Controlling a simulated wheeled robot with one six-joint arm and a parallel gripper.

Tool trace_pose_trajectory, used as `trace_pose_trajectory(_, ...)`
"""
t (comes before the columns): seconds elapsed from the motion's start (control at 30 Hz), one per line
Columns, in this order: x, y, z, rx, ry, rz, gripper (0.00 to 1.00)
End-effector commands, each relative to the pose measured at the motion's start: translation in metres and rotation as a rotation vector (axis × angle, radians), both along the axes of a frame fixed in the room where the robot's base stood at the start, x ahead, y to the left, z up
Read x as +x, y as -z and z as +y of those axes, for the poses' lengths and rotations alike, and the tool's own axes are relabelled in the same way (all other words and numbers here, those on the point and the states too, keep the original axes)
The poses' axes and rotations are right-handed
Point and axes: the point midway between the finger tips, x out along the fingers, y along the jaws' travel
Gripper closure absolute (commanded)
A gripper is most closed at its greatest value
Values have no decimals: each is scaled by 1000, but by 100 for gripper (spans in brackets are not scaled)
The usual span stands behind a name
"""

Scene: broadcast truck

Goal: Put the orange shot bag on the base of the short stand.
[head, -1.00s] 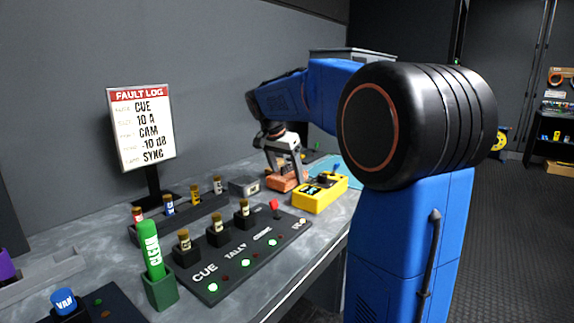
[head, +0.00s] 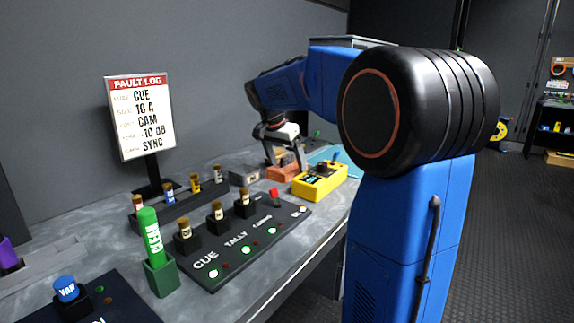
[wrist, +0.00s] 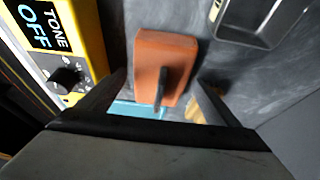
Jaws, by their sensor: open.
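The orange shot bag (wrist: 165,55) lies on the grey counter in the wrist view, with a dark strap or handle standing up across its middle. In the head view the bag (head: 289,173) shows partly behind my gripper (head: 287,166). My gripper is open above the bag. In the wrist view its two fingers (wrist: 162,100) are on either side of the bag's near end, with gaps between. I cannot make out the short stand or its base in either view.
A yellow tone box (head: 319,184) stands close right of the bag. A dark grey open tray (wrist: 262,22) lies on the bag's other side. The cue panel (head: 240,250), a row of labelled plugs and the fault log sign (head: 140,118) occupy the nearer counter.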

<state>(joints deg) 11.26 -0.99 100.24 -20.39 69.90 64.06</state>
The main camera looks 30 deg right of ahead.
Motion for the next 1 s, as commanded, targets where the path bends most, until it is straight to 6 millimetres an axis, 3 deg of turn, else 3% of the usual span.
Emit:
trace_pose_trajectory(0.5, -11, -83, 33, 0, -2, -3, 15)
trace_pose_trajectory(0.7, -14, -103, 40, 0, -1, -2, 15)
trace_pose_trajectory(0.83, -15, -116, 44, 0, -1, -2, 44)
trace_pose_trajectory(0.93, -16, -141, 51, -2, -2, -4, 68)
trace_pose_trajectory(1.0, -17, -161, 57, -2, -2, -4, 71)
